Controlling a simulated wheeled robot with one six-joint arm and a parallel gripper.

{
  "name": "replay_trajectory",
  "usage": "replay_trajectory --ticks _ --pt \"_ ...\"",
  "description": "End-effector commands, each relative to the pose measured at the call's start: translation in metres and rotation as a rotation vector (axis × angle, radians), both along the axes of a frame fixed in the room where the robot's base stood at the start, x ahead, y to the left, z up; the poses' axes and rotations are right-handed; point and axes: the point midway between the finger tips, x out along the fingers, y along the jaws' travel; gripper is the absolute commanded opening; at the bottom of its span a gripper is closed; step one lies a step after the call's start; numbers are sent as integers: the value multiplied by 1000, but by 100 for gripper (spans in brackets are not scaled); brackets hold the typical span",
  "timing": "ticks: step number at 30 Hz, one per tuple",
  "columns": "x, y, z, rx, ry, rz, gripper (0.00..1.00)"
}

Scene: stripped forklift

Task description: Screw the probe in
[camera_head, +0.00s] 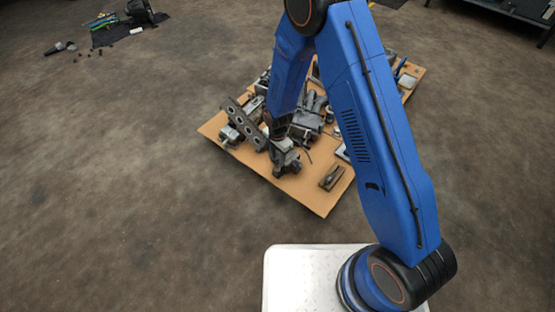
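My gripper (286,163) is at the end of my blue arm, low over the front part of a tan board (311,197) on the floor. It is small and dark here and blends with the grey metal parts around it. I cannot tell whether its fingers are open or shut, or whether it holds anything. I cannot make out the probe or the hole for it among the parts. A grey plate with a row of round holes (240,121) stands tilted just left of my gripper.
Grey machine parts (309,122) crowd the middle of the board, partly hidden by my arm. A small dark block (331,177) lies near its right front edge. Tools on a dark mat (122,31) lie far back left.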

Motion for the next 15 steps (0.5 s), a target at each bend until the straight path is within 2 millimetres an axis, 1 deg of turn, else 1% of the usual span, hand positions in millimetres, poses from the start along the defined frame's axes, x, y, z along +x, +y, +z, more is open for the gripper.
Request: replay_trajectory --ticks 1,15 --pt "1 0 8 1 -3 0 36" --pt "1 1 90 3 -4 0 36"
